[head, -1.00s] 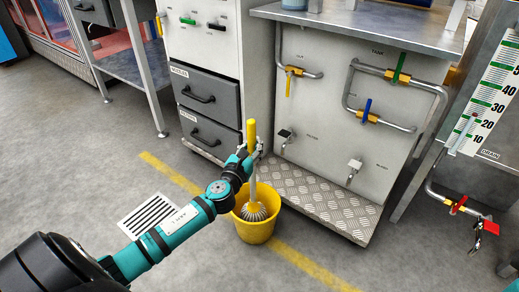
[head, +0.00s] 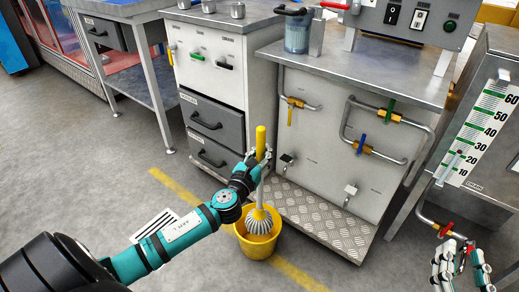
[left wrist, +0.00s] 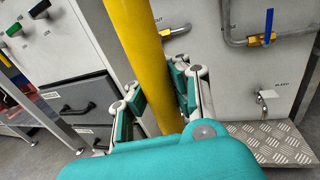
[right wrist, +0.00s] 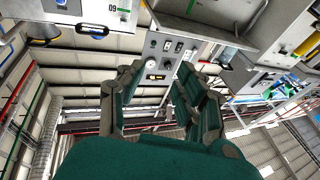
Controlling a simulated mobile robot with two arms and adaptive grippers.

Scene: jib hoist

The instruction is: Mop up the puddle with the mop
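The mop has a yellow handle (head: 260,142) and a head of pale grey strands (head: 259,221). It stands nearly upright, its head at the mouth of the yellow bucket (head: 258,246), partly above the rim. My left gripper (head: 255,160) is closed around the handle; in the left wrist view the yellow handle (left wrist: 136,45) runs between the finger pads of the left gripper (left wrist: 158,100). My right gripper (head: 462,262) is at the lower right, near the drain valve. In the right wrist view the right gripper (right wrist: 150,95) has its fingers apart with nothing between. I see no puddle.
A drawer cabinet (head: 212,125) and a pipe-and-valve cabinet (head: 315,150) with a tread-plate step (head: 320,218) stand behind. A red-handled drain valve (head: 446,229) is at right. A yellow line crosses the floor.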

